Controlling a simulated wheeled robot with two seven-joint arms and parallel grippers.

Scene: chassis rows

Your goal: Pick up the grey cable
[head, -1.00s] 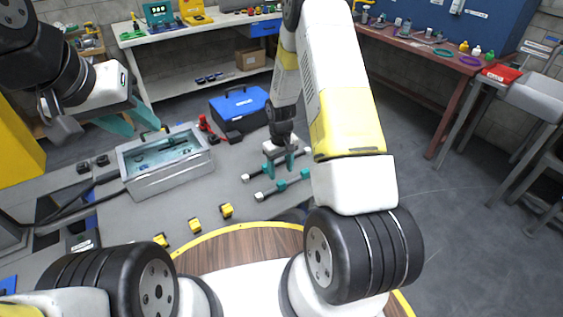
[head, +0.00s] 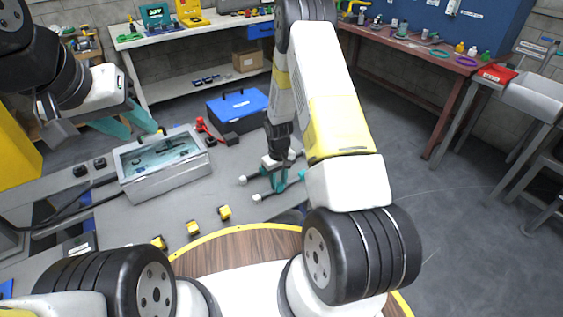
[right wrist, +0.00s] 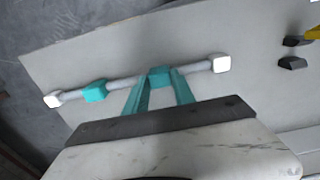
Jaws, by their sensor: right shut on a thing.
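Two cables with white end plugs lie side by side on the grey bench. My right gripper (head: 278,187) points down and is shut on the nearer cable (head: 266,194) at a teal block. In the right wrist view this grey cable (right wrist: 127,84) runs across the fingers (right wrist: 160,80), with a second teal block and a white plug at each end. I cannot tell whether it is off the bench. The farther cable (head: 250,177) is partly hidden behind the gripper. My left gripper (head: 138,130) is open and empty beside the grey case, far from the cables.
A grey case (head: 165,182) with a clear lid stands left on the bench (head: 185,208). A blue toolbox (head: 238,108) and a red tool (head: 204,130) are behind. Several yellow blocks (head: 224,212) line the near edge. Bare bench lies between the case and cables.

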